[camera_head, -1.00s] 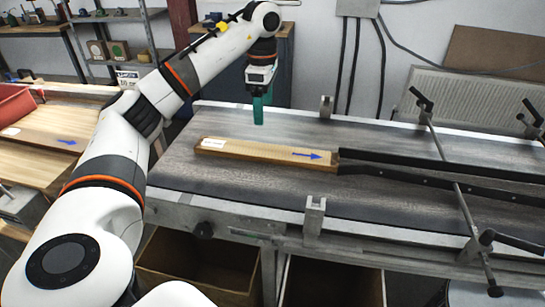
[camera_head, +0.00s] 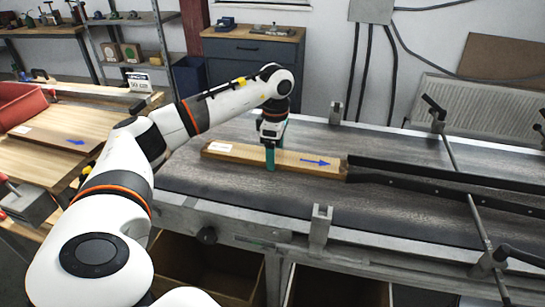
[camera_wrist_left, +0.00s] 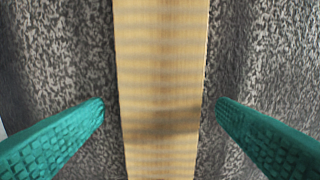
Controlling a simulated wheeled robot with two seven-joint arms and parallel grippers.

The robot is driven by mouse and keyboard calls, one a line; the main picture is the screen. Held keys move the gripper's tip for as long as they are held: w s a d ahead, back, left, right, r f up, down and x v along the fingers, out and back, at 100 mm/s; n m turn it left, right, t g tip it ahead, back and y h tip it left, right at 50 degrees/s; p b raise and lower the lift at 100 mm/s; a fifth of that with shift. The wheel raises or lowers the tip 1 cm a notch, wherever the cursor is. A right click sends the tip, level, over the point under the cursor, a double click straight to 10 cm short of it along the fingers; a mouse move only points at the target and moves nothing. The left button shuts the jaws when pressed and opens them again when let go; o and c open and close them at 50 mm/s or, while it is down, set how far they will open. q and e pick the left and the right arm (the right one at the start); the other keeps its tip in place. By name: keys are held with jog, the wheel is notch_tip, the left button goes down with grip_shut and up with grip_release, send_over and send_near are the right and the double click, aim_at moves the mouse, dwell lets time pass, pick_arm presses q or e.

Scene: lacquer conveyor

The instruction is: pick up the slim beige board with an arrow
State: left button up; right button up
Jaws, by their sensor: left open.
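The slim beige board (camera_head: 305,160) lies flat on the grey conveyor, with a blue arrow pointing right and a white label at its left end. Its right end meets the black guide rails. My left gripper (camera_head: 271,159) is at the board's middle, pointing down, with its green fingers open. In the left wrist view the board (camera_wrist_left: 160,90) runs between the two fingertips (camera_wrist_left: 160,112), one on each side, with a gap to each. My right gripper is not in view.
The conveyor (camera_head: 230,187) has free belt around the board. Black guide rails (camera_head: 430,172) stand to the right, with posts and rods. Another board with a blue arrow (camera_head: 50,138) lies on the wooden table at left, near a red bin (camera_head: 20,106).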

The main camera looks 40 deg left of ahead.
pick_arm(q)
jog(key=shift+f, duration=0.45)
jog(key=shift+c, duration=0.2)
jog(key=c, duration=1.3)
jog(key=shift+o, duration=0.2)
jog(key=shift+r, duration=0.1)
